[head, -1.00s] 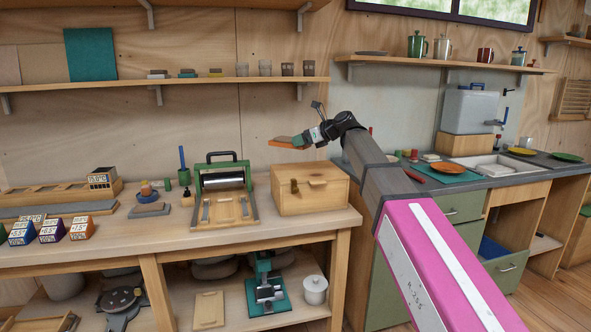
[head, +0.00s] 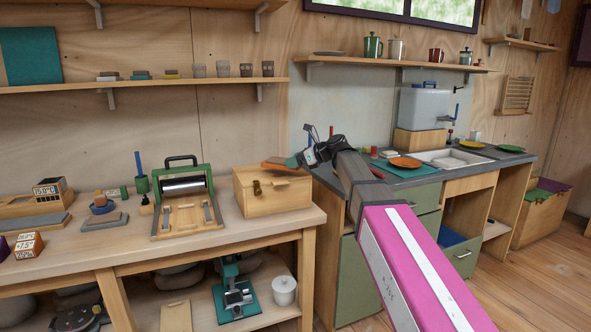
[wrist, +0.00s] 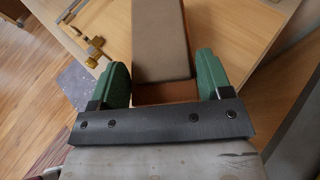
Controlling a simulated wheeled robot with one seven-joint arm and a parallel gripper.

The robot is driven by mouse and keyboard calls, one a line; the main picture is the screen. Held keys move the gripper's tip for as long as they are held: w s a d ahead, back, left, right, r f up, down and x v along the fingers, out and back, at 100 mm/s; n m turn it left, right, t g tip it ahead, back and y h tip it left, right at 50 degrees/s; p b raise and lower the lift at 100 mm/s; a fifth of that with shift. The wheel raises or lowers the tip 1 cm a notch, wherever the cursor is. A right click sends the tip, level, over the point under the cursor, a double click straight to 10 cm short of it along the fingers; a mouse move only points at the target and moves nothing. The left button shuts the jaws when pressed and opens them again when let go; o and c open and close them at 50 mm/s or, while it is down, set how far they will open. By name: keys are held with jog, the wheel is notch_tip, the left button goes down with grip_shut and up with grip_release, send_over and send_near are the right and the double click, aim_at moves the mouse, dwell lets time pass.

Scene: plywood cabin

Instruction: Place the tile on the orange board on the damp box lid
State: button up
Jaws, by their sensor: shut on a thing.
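The damp box (head: 262,196) is a light wooden box with a brass latch at the right end of the workbench. Its flat lid (wrist: 225,25) shows below my gripper in the wrist view. My gripper (head: 294,161) is shut on an orange board (head: 274,166), one green finger at each side of it. The board also shows in the wrist view (wrist: 166,94), with a flat grey-brown tile (wrist: 160,42) lying on it. The board is level, over or just above the lid. I cannot tell whether it touches the lid.
A green-framed roller press (head: 184,196) stands left of the box. To the right are a counter with a teal mat (head: 411,168), an orange plate (head: 405,162) and a sink (head: 453,159). A shelf (head: 150,85) with cups runs above the bench.

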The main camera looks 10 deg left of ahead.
aim_at(296, 169)
jog(key=shift+f, duration=1.5)
jog(key=shift+f, duration=0.15)
jog(key=o, duration=1.1)
jog(key=shift+c, duration=0.2)
jog(key=shift+s+d+r, duration=0.1)
jog(key=shift+d+r, duration=0.15)
jog(key=v, duration=1.1)
jog(key=shift+d, duration=0.25)
